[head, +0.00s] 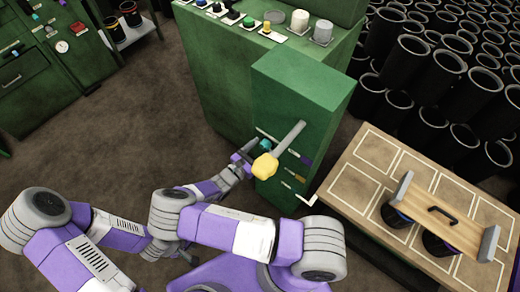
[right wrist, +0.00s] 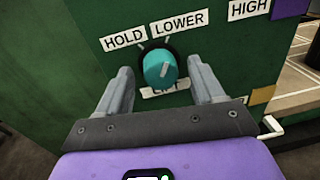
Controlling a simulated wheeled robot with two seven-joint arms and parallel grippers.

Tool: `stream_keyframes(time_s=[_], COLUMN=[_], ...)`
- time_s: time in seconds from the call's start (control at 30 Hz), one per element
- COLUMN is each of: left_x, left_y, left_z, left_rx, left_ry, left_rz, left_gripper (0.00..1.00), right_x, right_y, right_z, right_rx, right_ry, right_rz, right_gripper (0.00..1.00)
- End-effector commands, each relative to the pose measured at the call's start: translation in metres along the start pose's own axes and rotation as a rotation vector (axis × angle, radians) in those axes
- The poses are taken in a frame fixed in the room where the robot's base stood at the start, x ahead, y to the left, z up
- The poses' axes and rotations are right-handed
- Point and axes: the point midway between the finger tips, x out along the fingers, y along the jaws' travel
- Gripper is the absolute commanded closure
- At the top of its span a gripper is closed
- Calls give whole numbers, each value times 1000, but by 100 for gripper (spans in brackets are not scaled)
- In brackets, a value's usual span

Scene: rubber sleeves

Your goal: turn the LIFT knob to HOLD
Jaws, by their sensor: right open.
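The teal LIFT knob (right wrist: 159,68) is on the green panel in the right wrist view, with the HOLD label (right wrist: 124,39) at its upper left and the LOWER label (right wrist: 179,24) at its upper right. The LIFT label below is partly covered. A pale mark shows on the knob face, but its exact setting is hard to tell. My right gripper (right wrist: 160,70) is open, one finger on each side of the knob, with gaps visible. In the head view the right gripper (head: 249,158) is at the green cabinet (head: 290,95). My left gripper is not clearly visible.
A grey lever (head: 290,138) with a yellow end sticks out close to the right gripper. A white hook (head: 308,198) juts from the cabinet's lower corner. A wooden table (head: 352,190) and many black cylinders (head: 445,75) stand to the right. Floor at left is clear.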

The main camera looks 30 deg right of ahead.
Motion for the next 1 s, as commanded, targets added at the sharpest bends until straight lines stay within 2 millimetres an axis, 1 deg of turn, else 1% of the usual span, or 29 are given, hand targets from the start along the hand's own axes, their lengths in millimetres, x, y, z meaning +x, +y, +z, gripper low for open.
stream_keyframes(time_s=[0.07,0.4,0.43,0.6,0.77,1.0], left_x=[0,0,0,-1,-4,-14], left_y=[0,0,0,0,2,5], left_z=[0,0,0,0,0,1], left_rx=[0,0,0,0,0,0], left_ry=[0,0,0,0,0,0], left_rz=[0,0,0,0,0,0], left_gripper=[61,61,61,61,61,61], right_x=[0,0,0,0,0,0], right_y=[0,0,0,0,0,-1], right_z=[0,0,0,0,0,0], right_rx=[0,0,0,-10,-55,-210], right_ry=[0,0,0,0,-3,-14], right_rz=[0,0,0,-1,-2,-3], right_gripper=[34,86,88,88,88,88])
